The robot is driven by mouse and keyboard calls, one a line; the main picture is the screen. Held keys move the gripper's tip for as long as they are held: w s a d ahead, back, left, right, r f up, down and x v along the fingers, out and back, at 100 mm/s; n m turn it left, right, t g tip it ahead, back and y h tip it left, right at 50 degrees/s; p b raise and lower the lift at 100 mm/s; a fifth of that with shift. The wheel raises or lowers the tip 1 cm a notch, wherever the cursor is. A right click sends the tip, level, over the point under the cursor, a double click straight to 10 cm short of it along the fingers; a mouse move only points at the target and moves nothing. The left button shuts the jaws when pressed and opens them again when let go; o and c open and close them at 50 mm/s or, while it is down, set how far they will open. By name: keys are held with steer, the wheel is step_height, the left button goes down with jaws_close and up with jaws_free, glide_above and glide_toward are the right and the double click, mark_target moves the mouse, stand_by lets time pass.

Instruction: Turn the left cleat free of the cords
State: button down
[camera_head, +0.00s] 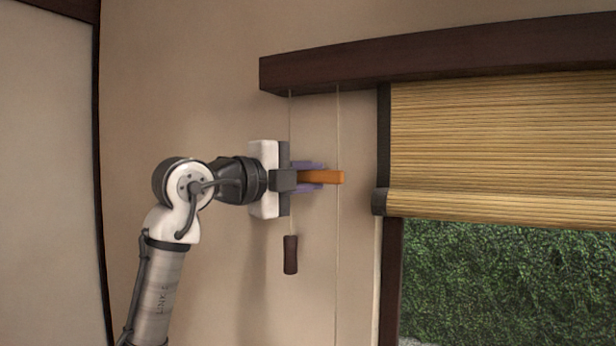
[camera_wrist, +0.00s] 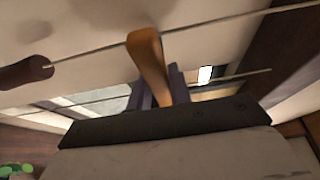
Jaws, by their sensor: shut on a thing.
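The cleat is an orange bar (camera_head: 325,177) on the wall left of the blind; it lies level in the head view. My gripper (camera_head: 312,177) comes from the left and is shut on its left part, with the purple fingers above and below it. In the wrist view the orange cleat (camera_wrist: 148,60) stands out between the purple fingers (camera_wrist: 157,90). Two thin cords hang from the dark beam. The right cord (camera_head: 338,250) passes at the cleat's right end. The left cord (camera_head: 290,125) runs down behind my gripper to a dark brown pull (camera_head: 290,254).
A dark wooden beam (camera_head: 420,55) runs above. The rolled bamboo blind (camera_head: 500,140) hangs to the right over a window with green hedge (camera_head: 500,280). The brown pull also shows in the wrist view (camera_wrist: 27,72). Bare wall lies below the gripper.

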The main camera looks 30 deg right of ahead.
stand_by(0.3)
steer(key=n+b, duration=0.1)
steer(key=n, duration=0.1)
steer(key=n+h, duration=0.1)
steer(key=n, duration=0.1)
steer(key=shift+f+h+b, duration=0.15)
steer(key=shift+h+b, duration=0.15)
steer(key=shift+b, duration=0.05)
steer(key=n+t+b, duration=0.1)
steer(key=n, duration=0.2)
steer(key=n+t+h+b, duration=0.1)
steer(key=n, duration=0.2)
steer(key=shift+t, duration=0.4)
steer(key=n+t, duration=0.1)
steer(key=n, duration=0.2)
steer(key=n+t+b, duration=0.1)
steer(key=n+t, duration=0.1)
steer(key=n, duration=0.1)
steer(key=shift+n+t+y, duration=0.25)
steer(key=shift+n+t, duration=0.45)
steer(key=shift+n, duration=0.85)
steer(key=shift+n+t+y, duration=0.25)
steer(key=shift+n+t, duration=0.45)
steer(key=shift+n, duration=1.15)
steer(key=c, duration=1.3)
jaws_free()
steer(key=shift+a+b, duration=0.1)
steer(key=shift+b, duration=0.25)
